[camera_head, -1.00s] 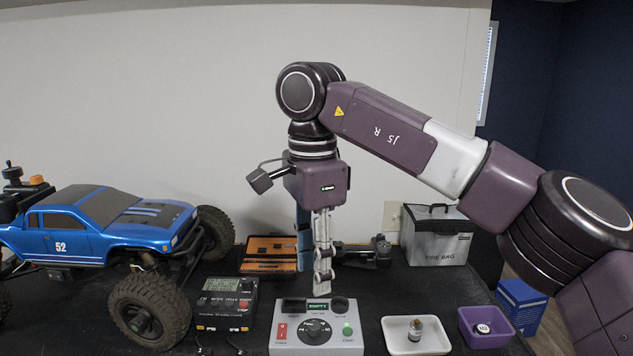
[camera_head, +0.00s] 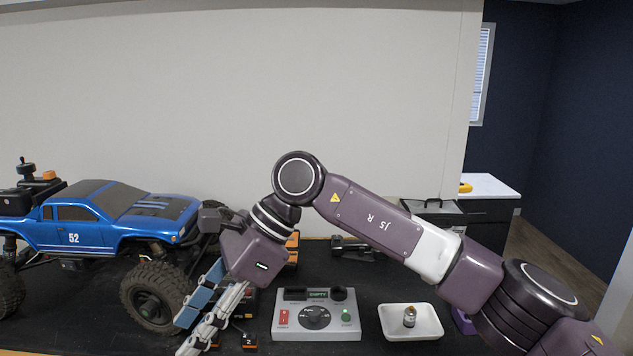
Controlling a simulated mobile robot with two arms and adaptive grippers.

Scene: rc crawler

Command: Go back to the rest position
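My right arm comes in from the right and bends down at its wrist. My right gripper (camera_head: 198,335) hangs tilted down and to the left, in front of the blue truck's near front wheel (camera_head: 153,298). Its grey fingers and a blue part beside them are seen edge-on, so whether they are apart is unclear. I see nothing clearly held. My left gripper is not in view.
The blue RC truck (camera_head: 95,222) stands at the left. A grey control box (camera_head: 316,316) showing "EMPTY" sits mid-table, and a white tray (camera_head: 427,322) with a small bottle (camera_head: 409,316) is right of it.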

